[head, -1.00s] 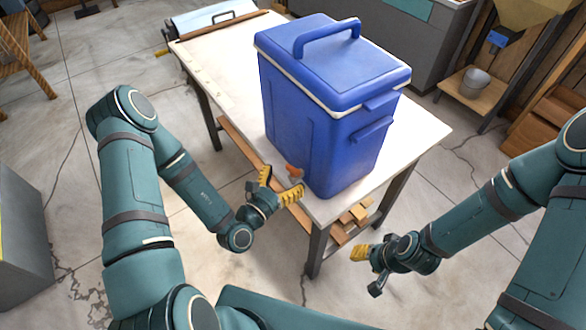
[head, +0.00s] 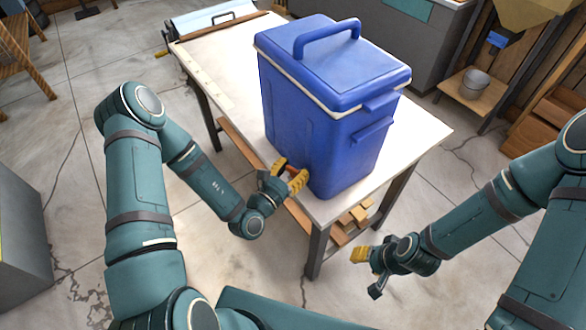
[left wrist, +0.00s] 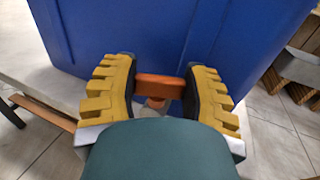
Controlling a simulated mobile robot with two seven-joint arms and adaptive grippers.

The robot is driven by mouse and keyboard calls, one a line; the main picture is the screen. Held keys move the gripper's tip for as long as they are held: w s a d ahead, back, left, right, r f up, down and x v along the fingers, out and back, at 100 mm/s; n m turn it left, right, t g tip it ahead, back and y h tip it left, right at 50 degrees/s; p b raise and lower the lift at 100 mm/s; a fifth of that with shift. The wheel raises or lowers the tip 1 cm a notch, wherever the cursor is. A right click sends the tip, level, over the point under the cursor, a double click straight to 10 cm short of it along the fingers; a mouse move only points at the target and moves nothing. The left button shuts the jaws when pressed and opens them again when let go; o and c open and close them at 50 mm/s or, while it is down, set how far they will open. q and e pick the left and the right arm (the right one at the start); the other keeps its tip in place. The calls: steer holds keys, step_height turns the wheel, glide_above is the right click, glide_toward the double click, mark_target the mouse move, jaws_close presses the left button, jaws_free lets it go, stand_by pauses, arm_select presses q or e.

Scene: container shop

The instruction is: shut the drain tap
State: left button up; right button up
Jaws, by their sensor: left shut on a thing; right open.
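The drain tap has an orange handle (left wrist: 158,86) low on the side of the blue cooler (head: 322,130). In the left wrist view the handle lies crosswise between the yellow fingers of my left gripper (left wrist: 160,90), which is shut on it. In the head view my left gripper (head: 288,175) is at the cooler's lower left side, and its fingers hide most of the handle. The tap's body below the handle is mostly hidden. My right gripper (head: 368,270) is open and empty, low in front of the table's right part.
The cooler stands upright on a white table (head: 225,85), with its lid (head: 335,60) closed. Wooden blocks (head: 352,217) lie on the shelf under the table. A metal pot (head: 474,83) stands on a side shelf at the back right. The table's left part is mostly clear.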

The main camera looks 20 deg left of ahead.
arm_select(q)
steer(key=shift+r+m+g+h+p, duration=0.1)
steer(key=shift+m+g+h+p, duration=0.3)
steer(key=shift+m+h, duration=0.5)
steer(key=shift+m+g+h, duration=1.2)
steer(key=shift+h, duration=0.8)
steer(key=o, duration=1.2)
steer(key=v, duration=1.2)
